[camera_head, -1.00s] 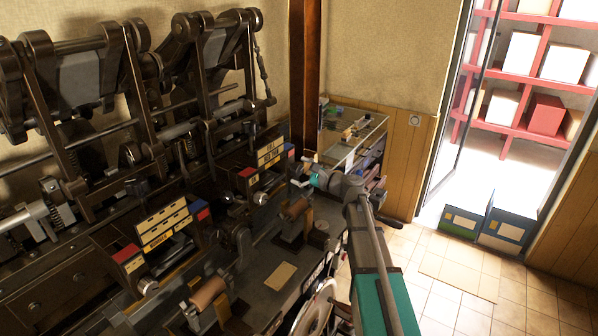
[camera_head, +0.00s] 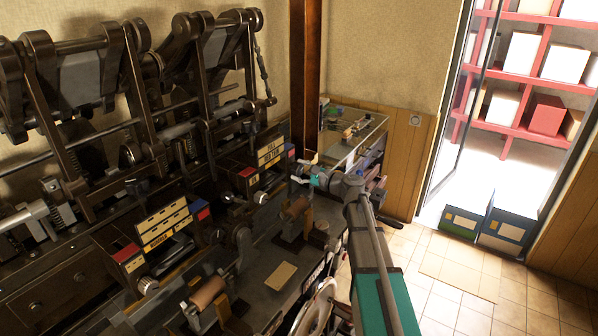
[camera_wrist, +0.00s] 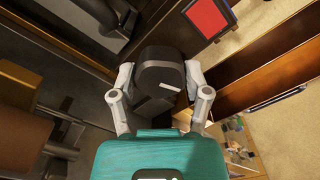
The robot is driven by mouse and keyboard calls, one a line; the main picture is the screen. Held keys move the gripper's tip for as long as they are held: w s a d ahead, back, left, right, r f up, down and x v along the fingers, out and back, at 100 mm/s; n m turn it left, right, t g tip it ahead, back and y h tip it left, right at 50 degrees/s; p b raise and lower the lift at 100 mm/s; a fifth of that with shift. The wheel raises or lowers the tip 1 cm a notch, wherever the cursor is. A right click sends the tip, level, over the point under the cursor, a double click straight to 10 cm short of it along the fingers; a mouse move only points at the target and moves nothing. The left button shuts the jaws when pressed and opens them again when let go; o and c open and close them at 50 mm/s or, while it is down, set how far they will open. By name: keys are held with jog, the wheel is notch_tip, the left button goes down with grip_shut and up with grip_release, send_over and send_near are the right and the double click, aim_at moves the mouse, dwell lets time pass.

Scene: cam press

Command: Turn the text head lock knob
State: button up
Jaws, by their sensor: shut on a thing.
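The lock knob (camera_wrist: 160,80) is a dark, rounded knob with a white mark on its face, at the centre of the wrist view. My gripper (camera_wrist: 159,78) has one grey finger on each side of it and is shut on it. In the head view my gripper (camera_head: 303,174) is at the right end of the far text head (camera_head: 271,153), a dark block with yellow-and-white lettered plates and red and blue ends. The knob cannot be made out there behind my fingers. The red end (camera_wrist: 208,15) of a block shows at the top of the wrist view.
A nearer text head (camera_head: 163,224) with a silver knob (camera_head: 148,286) sits at lower left. The machine's dark arms and rods rise behind. A brown post (camera_head: 305,80) stands close behind my gripper. A glass-topped cabinet (camera_head: 370,130) is beyond.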

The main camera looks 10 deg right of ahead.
jog(key=shift+n, duration=0.4)
jog(key=o, duration=1.1)
jog(key=shift+o, duration=0.2)
jog(key=shift+s+d, duration=0.1)
jog(key=v, duration=1.1)
jog(key=shift+s+d, duration=0.2)
jog(key=shift+s, duration=0.05)
